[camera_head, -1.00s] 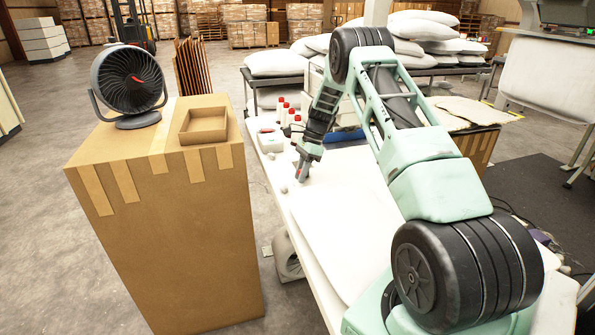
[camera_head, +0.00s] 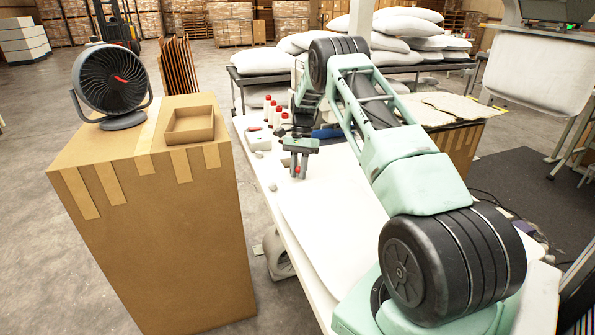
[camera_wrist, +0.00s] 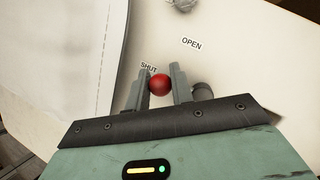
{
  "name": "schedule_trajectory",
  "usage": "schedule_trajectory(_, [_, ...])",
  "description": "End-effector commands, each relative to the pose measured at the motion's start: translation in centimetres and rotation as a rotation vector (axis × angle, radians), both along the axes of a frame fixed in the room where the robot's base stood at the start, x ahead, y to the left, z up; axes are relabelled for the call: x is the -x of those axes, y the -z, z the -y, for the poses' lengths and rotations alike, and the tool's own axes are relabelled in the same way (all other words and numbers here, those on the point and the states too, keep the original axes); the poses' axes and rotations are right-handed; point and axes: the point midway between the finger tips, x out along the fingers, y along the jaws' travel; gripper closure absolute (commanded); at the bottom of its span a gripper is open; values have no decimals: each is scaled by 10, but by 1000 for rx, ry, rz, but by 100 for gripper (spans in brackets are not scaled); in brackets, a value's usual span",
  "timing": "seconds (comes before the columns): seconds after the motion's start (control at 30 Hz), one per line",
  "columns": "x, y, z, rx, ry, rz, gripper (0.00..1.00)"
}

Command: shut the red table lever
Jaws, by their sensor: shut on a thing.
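The red ball knob of the table lever (camera_wrist: 159,84) sits between the two fingers of my gripper (camera_wrist: 160,88) in the wrist view. The fingers are closed on it. The knob is right by the label SHUT (camera_wrist: 149,67); the label OPEN (camera_wrist: 191,43) lies farther up and to the right. In the head view my gripper (camera_head: 299,172) points down at the white table (camera_head: 262,160), near its left edge, and a bit of red (camera_head: 298,171) shows between the fingers. The rest of the lever is mostly hidden by my gripper.
Several red-capped white bottles (camera_head: 275,108) stand behind my gripper at the table's far end. A white pillow cover (camera_head: 330,215) lies in front. A large carton (camera_head: 150,215) with a fan (camera_head: 112,85) and a shallow box (camera_head: 190,125) stands to the left.

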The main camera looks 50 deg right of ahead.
Motion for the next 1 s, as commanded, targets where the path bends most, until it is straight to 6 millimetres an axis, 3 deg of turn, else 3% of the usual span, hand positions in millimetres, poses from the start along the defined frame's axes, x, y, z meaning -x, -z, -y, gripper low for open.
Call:
schedule_trajectory(0.37, [-1, -1, 1, 4, -7, 3, 100])
schedule_trajectory(0.4, [-1, -1, 1, 4, -7, 3, 74])
schedule_trajectory(0.47, [-1, -1, 1, 4, -7, 3, 58])
schedule_trajectory(0.8, [-1, -2, 2, 3, -6, 1, 58])
schedule_trajectory(1.0, [-7, -24, 11, 5, -5, 4, 58])
